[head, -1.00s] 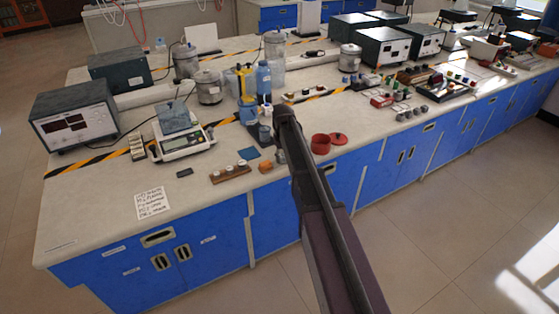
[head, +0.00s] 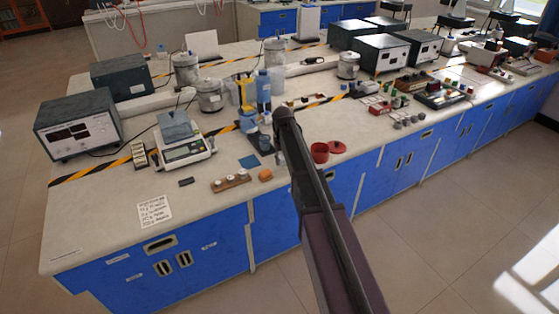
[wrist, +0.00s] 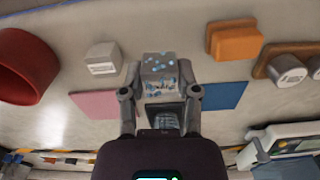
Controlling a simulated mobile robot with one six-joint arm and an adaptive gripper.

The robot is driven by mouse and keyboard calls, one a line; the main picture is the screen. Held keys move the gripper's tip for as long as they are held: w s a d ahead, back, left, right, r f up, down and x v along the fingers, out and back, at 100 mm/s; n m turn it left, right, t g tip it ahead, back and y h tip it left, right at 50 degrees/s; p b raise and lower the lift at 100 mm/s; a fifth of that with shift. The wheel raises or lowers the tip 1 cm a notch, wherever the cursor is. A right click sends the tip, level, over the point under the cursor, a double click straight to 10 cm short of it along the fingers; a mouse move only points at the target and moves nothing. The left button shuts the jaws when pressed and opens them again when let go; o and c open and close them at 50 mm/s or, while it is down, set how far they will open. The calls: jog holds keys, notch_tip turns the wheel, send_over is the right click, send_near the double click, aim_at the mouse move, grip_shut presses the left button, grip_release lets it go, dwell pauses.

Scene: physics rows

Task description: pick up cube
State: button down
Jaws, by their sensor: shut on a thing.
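A small grey cube with light blue spots (wrist: 158,72) sits between the two fingers of my gripper (wrist: 160,92) in the wrist view. The fingers press on it from both sides, so my gripper is shut on it. The bench top shows behind the cube; I cannot tell how high above it the cube is. In the head view my own arm hides the gripper and the cube.
Close by in the wrist view are a red cup (wrist: 28,65), a pale block (wrist: 103,58), a pink square (wrist: 95,103), a blue square (wrist: 222,96) and an orange block (wrist: 235,40). In the head view a balance (head: 184,152) stands left on the bench.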

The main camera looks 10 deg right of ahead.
jog(key=s+d+r+p, duration=0.1)
jog(key=s+d, duration=0.1)
jog(key=s, duration=1.3)
jog(key=shift+s+r, duration=0.15)
jog(key=shift+s, duration=0.2)
jog(key=shift+w, duration=0.1)
